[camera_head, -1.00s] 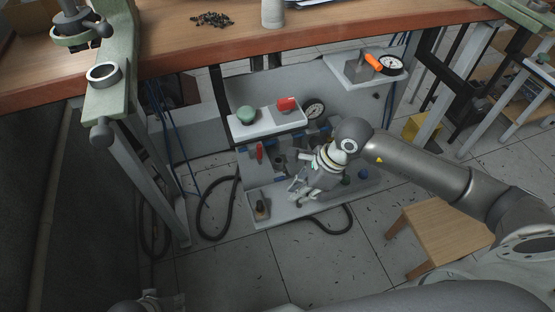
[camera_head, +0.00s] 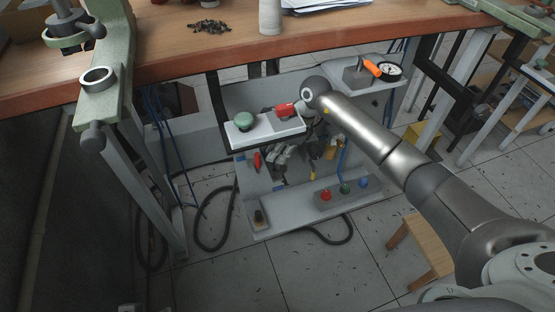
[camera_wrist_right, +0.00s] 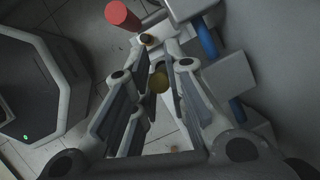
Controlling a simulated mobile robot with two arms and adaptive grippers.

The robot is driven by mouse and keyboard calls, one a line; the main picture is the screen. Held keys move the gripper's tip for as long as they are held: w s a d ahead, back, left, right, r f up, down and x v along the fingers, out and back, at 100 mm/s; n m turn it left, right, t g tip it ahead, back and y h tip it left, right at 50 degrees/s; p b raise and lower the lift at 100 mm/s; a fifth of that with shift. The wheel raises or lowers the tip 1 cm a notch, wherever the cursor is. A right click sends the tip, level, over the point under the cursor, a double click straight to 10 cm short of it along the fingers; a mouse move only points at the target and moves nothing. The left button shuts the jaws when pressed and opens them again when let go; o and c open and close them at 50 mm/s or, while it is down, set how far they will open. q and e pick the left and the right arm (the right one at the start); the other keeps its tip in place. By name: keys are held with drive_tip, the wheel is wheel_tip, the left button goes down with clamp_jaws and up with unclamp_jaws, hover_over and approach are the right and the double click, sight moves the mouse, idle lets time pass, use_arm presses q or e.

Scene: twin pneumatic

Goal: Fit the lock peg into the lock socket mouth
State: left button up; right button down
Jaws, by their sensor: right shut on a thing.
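My right gripper (camera_head: 277,168) reaches down below the white shelf, in front of the grey panel, partly hidden by the shelf. In the right wrist view its two fingers (camera_wrist_right: 160,88) stand on either side of a round, dull brass-coloured piece (camera_wrist_right: 158,79). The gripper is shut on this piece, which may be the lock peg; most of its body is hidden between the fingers. I cannot make out the lock socket mouth for certain. A small brass-topped round part (camera_wrist_right: 149,39) shows beyond the fingertips. My left gripper is not clearly in view.
The white shelf (camera_head: 262,138) carries a green knob (camera_head: 244,121) and a red block (camera_head: 285,110). A red handle (camera_head: 257,160) is on the panel left of the gripper. Red, green and blue buttons sit on the lower ledge (camera_head: 300,209). A black hose (camera_head: 208,240) lies on the floor.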

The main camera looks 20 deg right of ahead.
sight(277, 169)
drive_tip(key=shift+f, duration=1.5)
drive_tip(key=shift+f+b, duration=0.1)
drive_tip(key=shift+b, duration=0.25)
drive_tip(key=shift+f, duration=0.15)
drive_tip(key=c, duration=1.5)
unclamp_jaws()
drive_tip(key=shift+o, duration=0.2)
